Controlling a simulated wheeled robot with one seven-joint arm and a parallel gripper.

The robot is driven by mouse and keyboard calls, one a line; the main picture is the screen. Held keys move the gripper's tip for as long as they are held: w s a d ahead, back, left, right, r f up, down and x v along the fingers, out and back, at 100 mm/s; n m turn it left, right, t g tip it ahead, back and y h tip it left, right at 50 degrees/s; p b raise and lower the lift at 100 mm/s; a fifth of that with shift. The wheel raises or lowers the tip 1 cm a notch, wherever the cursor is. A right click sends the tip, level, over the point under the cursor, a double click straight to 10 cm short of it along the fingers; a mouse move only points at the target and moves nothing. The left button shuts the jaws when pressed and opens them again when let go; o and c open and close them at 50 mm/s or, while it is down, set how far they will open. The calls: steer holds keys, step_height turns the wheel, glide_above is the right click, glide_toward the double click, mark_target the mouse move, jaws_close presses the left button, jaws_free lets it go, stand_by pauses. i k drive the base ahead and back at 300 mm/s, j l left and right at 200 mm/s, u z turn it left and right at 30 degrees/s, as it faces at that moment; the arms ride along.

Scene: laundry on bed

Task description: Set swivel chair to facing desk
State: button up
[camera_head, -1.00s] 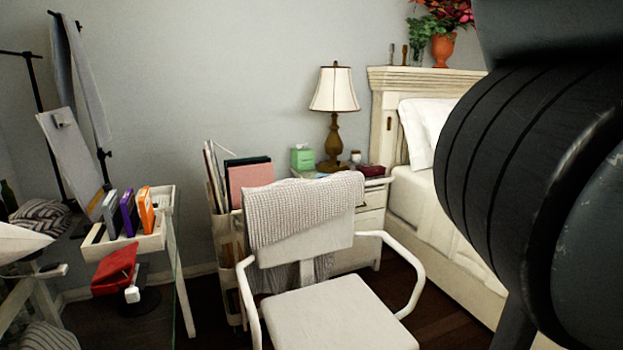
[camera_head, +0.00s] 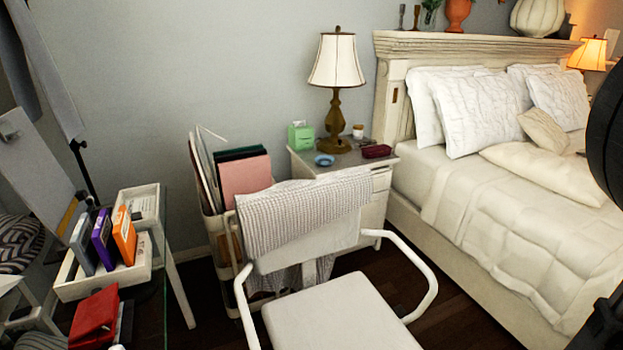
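The white swivel chair (camera_head: 340,312) stands in the lower middle of the head view. Its backrest is on the far side, toward the nightstand, and its seat extends toward me. A grey knit cloth (camera_head: 300,212) hangs over the backrest. A curved white armrest (camera_head: 428,275) shows on the right. The chair's base is out of frame. The desk (camera_head: 178,290), with a glass top and white legs, is at the left, beside the chair. My gripper is not in view; only dark parts of my arm show at the right edge.
A rolling cart with folders (camera_head: 245,175) stands close behind the chair. The white nightstand (camera_head: 378,205) with a lamp (camera_head: 336,65) is behind it. The bed (camera_head: 500,250) fills the right. A white tray (camera_head: 75,290) and red item (camera_head: 95,318) are on the desk. Dark floor (camera_head: 460,310) shows between chair and bed.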

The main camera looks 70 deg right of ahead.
mark_target(291, 232)
steer(key=i+j+z, duration=0.1)
steer(key=z, duration=0.3)
steer(key=j+z, duration=0.5)
steer(key=z, duration=0.25)
steer(key=j+z, duration=0.25)
steer(key=z, duration=0.15)
steer(key=l, duration=0.9)
steer(key=k, duration=0.05)
